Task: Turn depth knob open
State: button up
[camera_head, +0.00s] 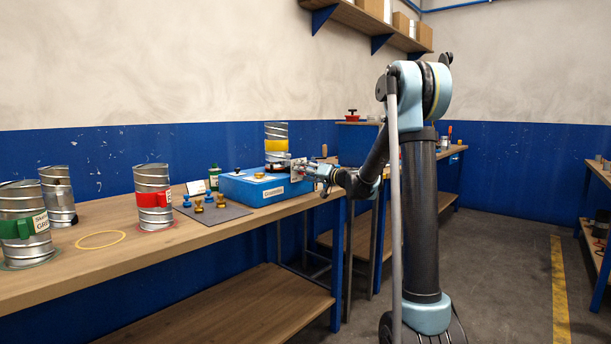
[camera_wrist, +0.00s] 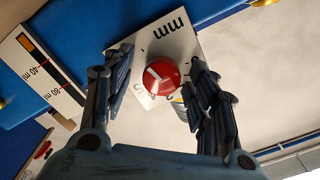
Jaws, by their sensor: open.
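The red depth knob (camera_wrist: 162,76) is round, with a white pointer line on its face. It sits on a white plate (camera_wrist: 178,40) marked "mm" with small dial marks around the knob. In the wrist view my gripper (camera_wrist: 160,62) is open, with one dark finger on each side of the knob. Gaps show between the fingers and the knob; I cannot tell how deep the fingers reach. In the head view my gripper (camera_head: 318,172) is at the right end of the blue box (camera_head: 254,188), close to the white plate (camera_head: 297,169). The knob is not clear there.
A metal duct can with a yellow band (camera_head: 276,145) stands at the blue box. Brass and blue knobs lie on a grey mat (camera_head: 222,212) to its left. More cans (camera_head: 152,190) stand further left on the wooden bench (camera_head: 120,248). A white scale strip (camera_wrist: 40,68) shows in the wrist view.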

jog(key=c, duration=1.1)
jog(key=shift+m, duration=0.5)
jog(key=o, duration=1.1)
jog(key=v, duration=1.2)
